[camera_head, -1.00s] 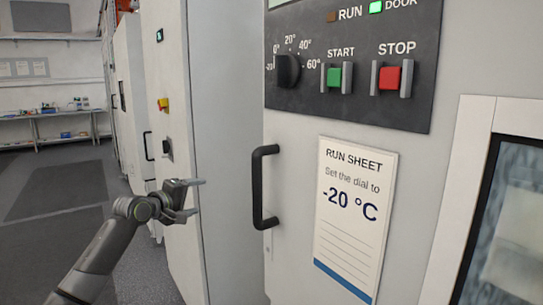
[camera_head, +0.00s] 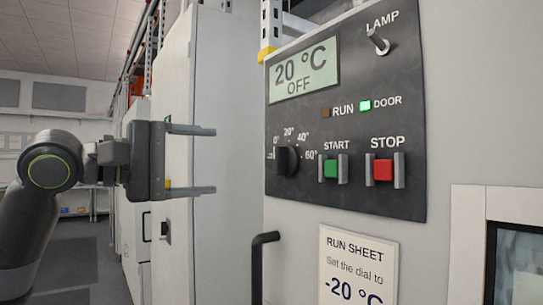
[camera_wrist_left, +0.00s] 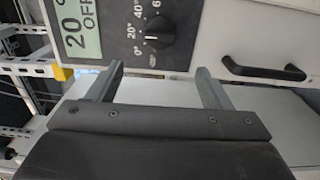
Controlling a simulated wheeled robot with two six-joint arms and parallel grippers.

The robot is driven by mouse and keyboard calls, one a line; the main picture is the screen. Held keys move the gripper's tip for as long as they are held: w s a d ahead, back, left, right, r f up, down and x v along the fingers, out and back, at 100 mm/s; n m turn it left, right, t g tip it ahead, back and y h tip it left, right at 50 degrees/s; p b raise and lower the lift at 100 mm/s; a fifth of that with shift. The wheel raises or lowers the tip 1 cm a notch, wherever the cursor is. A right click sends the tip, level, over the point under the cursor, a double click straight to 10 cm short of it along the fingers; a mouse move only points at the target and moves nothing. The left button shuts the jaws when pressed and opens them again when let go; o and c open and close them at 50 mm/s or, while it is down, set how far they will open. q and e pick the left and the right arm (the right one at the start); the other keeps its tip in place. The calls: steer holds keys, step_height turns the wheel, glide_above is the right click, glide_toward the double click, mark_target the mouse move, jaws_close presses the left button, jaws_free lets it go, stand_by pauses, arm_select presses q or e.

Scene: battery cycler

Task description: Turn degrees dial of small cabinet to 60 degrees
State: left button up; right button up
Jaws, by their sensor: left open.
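The black degrees dial (camera_head: 287,160) sits on the dark control panel (camera_head: 385,212) of the cabinet, with scale marks 0°, 20°, 40° and 60° around it. The display (camera_head: 304,75) above shows 20 °C and OFF. My left gripper (camera_head: 213,160) is open and empty, left of the dial at about its height, with its two fingers one above the other. In the left wrist view the dial (camera_wrist_left: 157,31) lies just beyond and between the fingertips (camera_wrist_left: 158,68), apart from them. My right gripper is not in view.
Right of the dial are the green START button (camera_head: 331,168) and red STOP button (camera_head: 383,170), between metal guards. A LAMP toggle (camera_head: 378,42) is above. A run sheet (camera_head: 352,262) reads -20 °C. A black handle (camera_head: 258,268) stands out below the dial.

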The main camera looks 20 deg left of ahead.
mark_target(274, 161)
arm_select(q)
steer(key=p+x, duration=0.5)
steer(key=x, duration=0.7)
steer(key=shift+w+d+r, duration=0.1)
steer(key=shift+w+d, duration=0.55)
steer(key=shift+w, duration=0.15)
steer(key=c, duration=1)
